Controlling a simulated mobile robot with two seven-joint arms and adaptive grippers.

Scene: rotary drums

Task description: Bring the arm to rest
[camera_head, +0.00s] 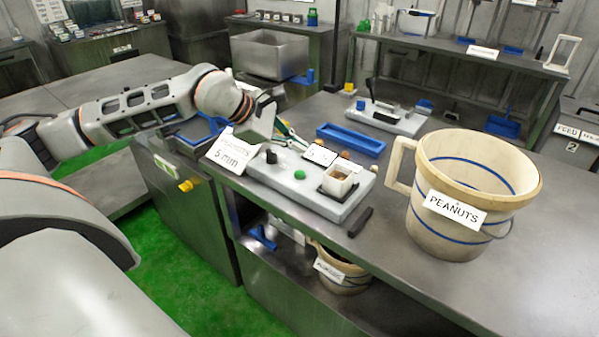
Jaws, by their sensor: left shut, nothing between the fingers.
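My left arm (150,100) comes in from the left, stretched out over the metal bench. Its left gripper (272,124) is at the bench's left part, just behind a grey device (310,184) and close to the white "5 mm" sign (231,154). The gripper is shut with nothing held. Its fingertips are small and partly hidden, and I cannot tell whether they touch anything. My right gripper is not in view.
A bucket marked "PEANUTS" (455,235) stands on the bench (540,255) at right. A blue tray (350,139) and a second grey device (385,117) lie behind. Another bucket (342,279) sits on the shelf below. The bench front right is clear.

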